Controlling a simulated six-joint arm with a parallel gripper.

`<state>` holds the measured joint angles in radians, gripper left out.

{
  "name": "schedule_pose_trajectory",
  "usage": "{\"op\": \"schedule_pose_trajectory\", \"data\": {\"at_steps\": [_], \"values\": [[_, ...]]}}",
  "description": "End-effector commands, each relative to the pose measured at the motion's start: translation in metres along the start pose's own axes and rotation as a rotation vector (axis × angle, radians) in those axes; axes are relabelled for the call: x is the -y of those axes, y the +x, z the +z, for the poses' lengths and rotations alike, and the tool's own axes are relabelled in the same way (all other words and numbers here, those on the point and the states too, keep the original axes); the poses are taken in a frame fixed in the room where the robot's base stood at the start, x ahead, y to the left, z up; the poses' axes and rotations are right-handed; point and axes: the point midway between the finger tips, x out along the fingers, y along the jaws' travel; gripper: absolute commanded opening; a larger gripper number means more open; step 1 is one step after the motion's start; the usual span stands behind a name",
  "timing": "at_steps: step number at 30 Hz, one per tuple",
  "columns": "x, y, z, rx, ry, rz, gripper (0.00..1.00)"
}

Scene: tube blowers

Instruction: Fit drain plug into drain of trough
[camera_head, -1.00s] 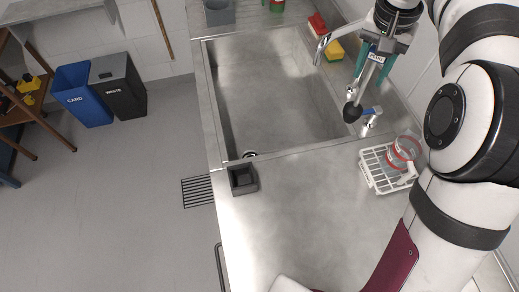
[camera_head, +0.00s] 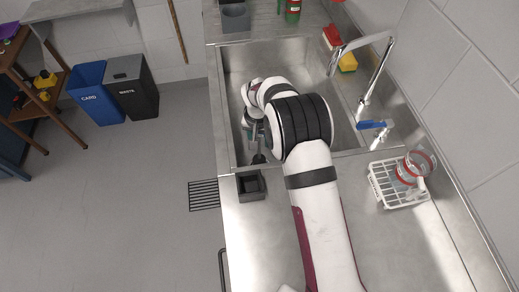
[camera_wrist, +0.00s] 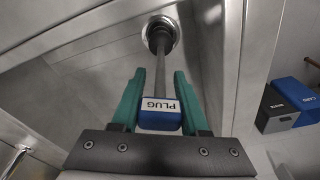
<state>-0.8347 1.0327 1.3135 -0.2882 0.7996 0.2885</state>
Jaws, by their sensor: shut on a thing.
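The drain plug (camera_wrist: 160,113) has a blue block marked PLUG, a long grey rod and a dark end. My gripper (camera_wrist: 160,73) is shut on the blue block, with a green finger on each side. In the wrist view the rod's dark end overlaps the drain (camera_wrist: 161,27), a bright metal ring in the trough floor. I cannot tell whether the end is seated or just above. In the head view the plug's dark end (camera_head: 258,159) shows low in the near left corner of the steel trough (camera_head: 290,59). My arm hides much of the trough there.
A small dark grey box (camera_head: 250,186) stands on the counter just nearer than that corner. A tap (camera_head: 372,75) and a blue-handled valve (camera_head: 374,125) are on the right. A white rack (camera_head: 397,186) with red-rimmed glassware stands on the right counter. Trough walls rise around my gripper.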

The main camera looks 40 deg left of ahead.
Motion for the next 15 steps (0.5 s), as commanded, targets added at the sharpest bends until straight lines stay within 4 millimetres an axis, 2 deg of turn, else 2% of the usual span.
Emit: {"op": "schedule_pose_trajectory", "data": {"at_steps": [5, 15], "values": [[-0.001, 0.032, 0.004, 0.002, 0.000, 0.001, 0.00], [-0.001, 0.036, 0.004, 0.001, 0.001, 0.000, 0.00]]}}
